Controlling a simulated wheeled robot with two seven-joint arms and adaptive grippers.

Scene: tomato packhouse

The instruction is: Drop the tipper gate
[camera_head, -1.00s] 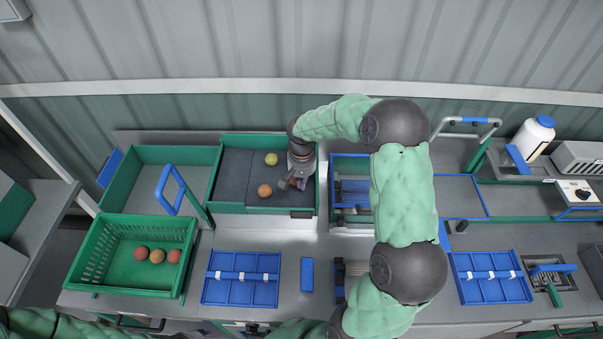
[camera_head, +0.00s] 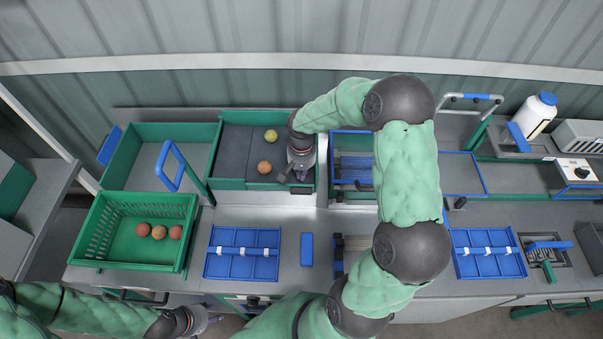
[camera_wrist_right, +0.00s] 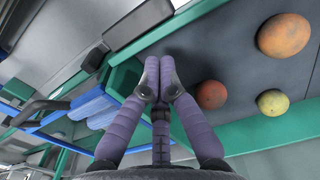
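The tipper is a green-walled tray (camera_head: 232,184) with a dark floor. A yellow tomato (camera_head: 270,136) and an orange tomato (camera_head: 264,168) lie in it. The right wrist view shows a red-orange one (camera_wrist_right: 212,95) among three there. A dark block (camera_head: 302,190) sits on the tray's front edge near its right corner; I cannot tell whether it belongs to the gate. My right gripper (camera_head: 300,176) is low at the tray's right end, just behind that block. Its fingertips (camera_wrist_right: 159,82) meet with nothing visible between them. My left gripper (camera_head: 208,319) is at the bottom edge, its fingers unclear.
A green crate (camera_head: 128,252) with several tomatoes stands at the front left. A blue handle (camera_head: 170,166) rises left of the tipper. Blue divided trays (camera_head: 242,266) lie on the bench. My right arm covers part of the area right of the tipper.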

